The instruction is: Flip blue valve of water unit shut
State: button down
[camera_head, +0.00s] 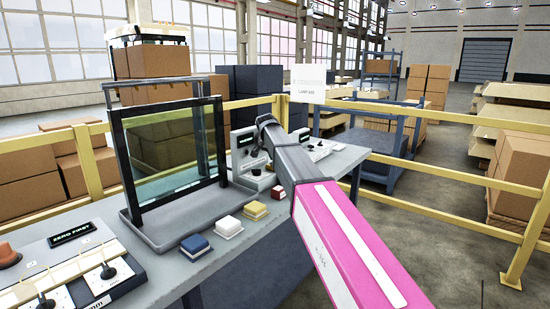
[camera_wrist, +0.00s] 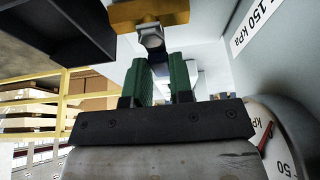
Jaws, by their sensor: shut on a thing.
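In the wrist view, the green fingers of my gripper (camera_wrist: 159,68) stand on either side of a small dark blue piece, which looks like the blue valve's handle (camera_wrist: 155,54). The gripper is shut on it. A grey nut-like end (camera_wrist: 150,34) shows just above the fingertips.
An orange-yellow part (camera_wrist: 150,13) lies just above the fingertips. A round gauge (camera_wrist: 279,135) with a red needle is close at the right. A framed glass panel (camera_head: 172,150) and several coloured blocks, one yellow (camera_head: 255,210), stand on the grey table. A yellow railing (camera_head: 445,165) runs behind.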

dwell(0.5)
jog(key=c, duration=1)
grip_release()
jog(key=shift+r, duration=0.1)
jog(key=v, duration=1)
jog(key=shift+s+r, duration=0.15)
jog(key=shift+r, duration=0.15)
